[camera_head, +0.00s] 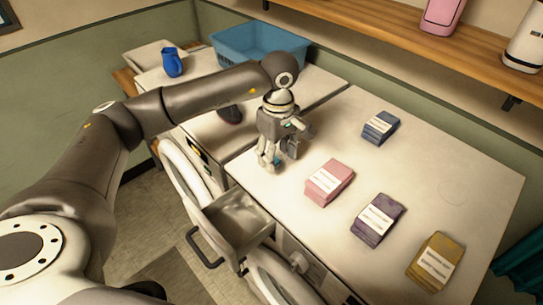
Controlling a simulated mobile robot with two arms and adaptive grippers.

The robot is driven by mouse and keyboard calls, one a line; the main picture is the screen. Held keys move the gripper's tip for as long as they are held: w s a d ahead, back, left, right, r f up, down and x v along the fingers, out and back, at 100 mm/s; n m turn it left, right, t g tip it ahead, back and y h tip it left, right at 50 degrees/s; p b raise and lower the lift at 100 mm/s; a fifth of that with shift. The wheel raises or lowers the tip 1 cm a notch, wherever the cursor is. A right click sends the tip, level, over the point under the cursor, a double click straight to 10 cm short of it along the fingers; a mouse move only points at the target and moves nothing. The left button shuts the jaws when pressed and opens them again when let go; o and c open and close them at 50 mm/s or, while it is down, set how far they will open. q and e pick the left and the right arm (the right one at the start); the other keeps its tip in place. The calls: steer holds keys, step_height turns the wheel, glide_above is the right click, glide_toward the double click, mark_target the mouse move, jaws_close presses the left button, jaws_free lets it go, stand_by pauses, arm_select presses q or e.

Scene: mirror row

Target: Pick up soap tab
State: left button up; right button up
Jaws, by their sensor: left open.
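My left gripper (270,162) points down at the left front part of the white top (255,185), close to its surface. It is open. A small blue-teal spot (277,161) shows beside its fingertips. It may be the soap tab, but it is too small and too covered by the fingers to be sure. I cannot tell whether the fingers touch it. My right gripper is not in view.
Labelled folded stacks in blue (380,127), pink (329,182), purple (378,220) and yellow (435,261) lie right of the gripper. A drawer (238,220) stands open below the front edge. A blue basket (258,45) and blue jug (172,62) stand behind.

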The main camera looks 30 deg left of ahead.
arm_select(q)
steer(key=shift+f+p, duration=0.3)
steer(key=shift+f, duration=1)
steer(key=c, duration=1)
steer(key=shift+o, duration=0.2)
steer(key=shift+r, duration=0.1)
